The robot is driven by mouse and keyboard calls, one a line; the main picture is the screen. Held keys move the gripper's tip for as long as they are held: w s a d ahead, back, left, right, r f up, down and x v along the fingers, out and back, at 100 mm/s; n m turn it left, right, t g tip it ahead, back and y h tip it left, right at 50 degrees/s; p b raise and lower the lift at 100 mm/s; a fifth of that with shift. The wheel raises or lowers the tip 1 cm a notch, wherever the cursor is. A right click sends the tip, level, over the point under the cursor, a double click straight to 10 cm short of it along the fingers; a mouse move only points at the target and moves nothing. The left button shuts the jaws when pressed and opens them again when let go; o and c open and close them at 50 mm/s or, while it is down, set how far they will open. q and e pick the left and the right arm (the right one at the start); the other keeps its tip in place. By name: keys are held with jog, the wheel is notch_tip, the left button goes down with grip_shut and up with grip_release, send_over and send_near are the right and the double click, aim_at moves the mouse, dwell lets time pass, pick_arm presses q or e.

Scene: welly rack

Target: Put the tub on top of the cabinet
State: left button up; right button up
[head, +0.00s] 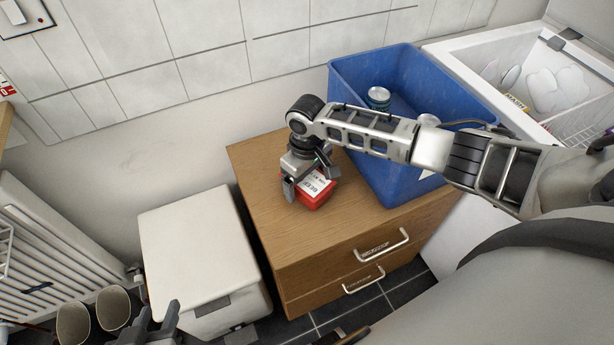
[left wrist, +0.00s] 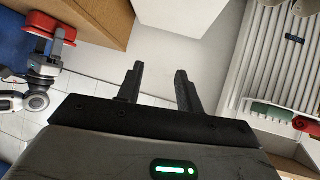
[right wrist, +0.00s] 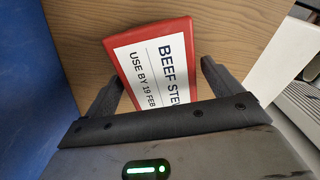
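The tub (head: 316,190) is red with a white beef stew label. It sits on the bare wooden top of the cabinet (head: 262,160), left of the blue crate; it also shows in the right wrist view (right wrist: 150,60). My right gripper (head: 308,178) is over the tub, its fingers on either side. In the right wrist view the fingers (right wrist: 163,75) are wide apart, with a small gap at the right one; contact at the left one is unclear. My left gripper (head: 160,318) is low at the bottom left; its fingers (left wrist: 160,70) are apart and empty.
A blue crate (head: 440,85) holding cans (head: 378,96) stands on the cabinet's right part. An open white freezer (head: 470,50) is beyond it. A white lidded box (head: 190,245) stands left of the cabinet. Wellies (head: 75,322) and a slatted white radiator (head: 45,240) are at far left.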

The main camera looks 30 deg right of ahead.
notch_tip(320, 180, up, 12)
jog(key=p, duration=0.2)
jog(key=s+a+f+t+y, duration=0.1)
jog(key=s+a+f, duration=0.1)
jog(key=a+f, duration=0.1)
jog(key=s+a+f+t+y, duration=0.2)
jog(key=s+a+f, duration=0.1)
jog(key=a, duration=0.2)
jog(key=s+a+f+t+y, duration=0.1)
jog(key=s+a+f, duration=0.1)
jog(key=a+f, duration=0.1)
jog(key=shift+s+a+n+t+y, duration=0.15)
jog(key=shift+a+t+y, duration=0.05)
jog(key=shift+a, duration=0.25)
jog(key=shift+s+a+n+t+y, duration=0.15)
jog(key=shift+a+t+y, duration=0.05)
jog(key=shift+a, duration=0.25)
jog(key=s+m+t, duration=0.1)
jog(key=s+t, duration=0.1)
jog(key=s, duration=0.1)
jog(key=shift+s+t, duration=0.3)
jog(key=s+d+r+m+t+h, duration=0.1)
jog(key=s+d+t, duration=0.2)
jog(key=s+d, duration=0.1)
jog(key=shift+s+d+r+h, duration=0.25)
jog(key=shift+s+r+h, duration=0.05)
jog(key=shift+s, duration=0.25)
